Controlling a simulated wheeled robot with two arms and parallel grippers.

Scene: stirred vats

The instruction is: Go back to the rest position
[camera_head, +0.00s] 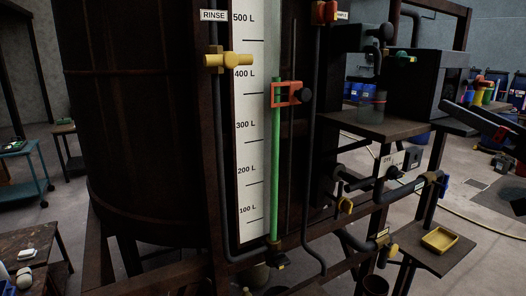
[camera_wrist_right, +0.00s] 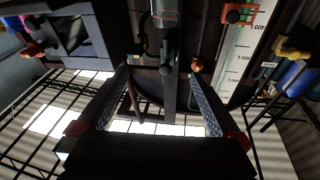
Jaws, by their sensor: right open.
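My right gripper (camera_head: 468,114) shows at the right edge of the head view, dark with a red-orange patch. It is out in the air to the right of the vat, apart from the pipes and shelves. In the right wrist view the two fingers of this gripper (camera_wrist_right: 160,76) stand wide apart with nothing between them in their grip. My left gripper is in neither view.
A large dark vat (camera_head: 140,130) fills the left and middle. Its level scale (camera_head: 250,150) carries a red-orange slider (camera_head: 288,94). Valves and pipes run to the right, above a small shelf with a yellow tray (camera_head: 439,240). Open floor lies at far right.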

